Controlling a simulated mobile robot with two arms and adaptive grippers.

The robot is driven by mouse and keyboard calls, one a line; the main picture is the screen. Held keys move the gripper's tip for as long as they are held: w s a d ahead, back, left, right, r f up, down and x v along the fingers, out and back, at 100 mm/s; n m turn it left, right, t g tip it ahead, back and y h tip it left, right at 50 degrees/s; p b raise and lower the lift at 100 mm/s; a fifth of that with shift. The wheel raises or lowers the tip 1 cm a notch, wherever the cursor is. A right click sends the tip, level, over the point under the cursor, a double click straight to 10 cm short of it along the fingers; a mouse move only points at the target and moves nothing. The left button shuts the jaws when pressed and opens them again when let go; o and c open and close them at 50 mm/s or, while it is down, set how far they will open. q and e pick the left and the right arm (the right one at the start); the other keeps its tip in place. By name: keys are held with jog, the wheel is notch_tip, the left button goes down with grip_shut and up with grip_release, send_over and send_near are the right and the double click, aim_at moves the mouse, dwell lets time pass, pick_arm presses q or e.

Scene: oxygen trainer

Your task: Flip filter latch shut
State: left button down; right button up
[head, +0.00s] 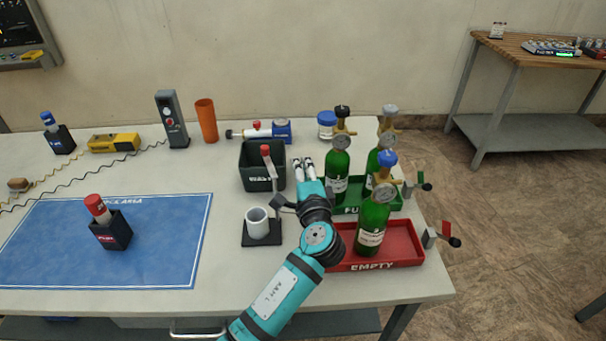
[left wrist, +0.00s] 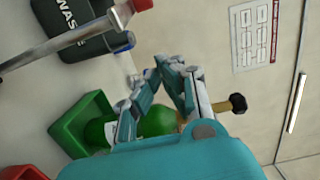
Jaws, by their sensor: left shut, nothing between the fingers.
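The filter stand has a white cup (head: 258,223) on a black base (head: 262,240). Its latch lever (head: 271,172) has a red tip and stands raised, to the right of the cup and in front of the waste bin. The lever (left wrist: 70,40) also crosses the upper left of the left wrist view, with its red tip at the top. My left gripper (head: 303,163) is shut and empty, just right of the lever and apart from it. Its fingertips (left wrist: 180,70) are close together in the wrist view. My right gripper is not in view.
A black waste bin (head: 262,182) stands behind the lever. Right of my arm are a green tray (head: 385,204) and a red tray (head: 405,258) with green bottles. A blue mat (head: 165,250) with a red-capped item in a black holder (head: 112,235) lies left.

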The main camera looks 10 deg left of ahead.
aim_at(269, 161)
pick_arm(q)
jog(key=w+a+p, duration=0.2)
jog(key=w+a, duration=0.1)
jog(key=a, duration=0.2)
jog(key=shift+a, duration=0.25)
jog(key=shift+a, duration=0.1)
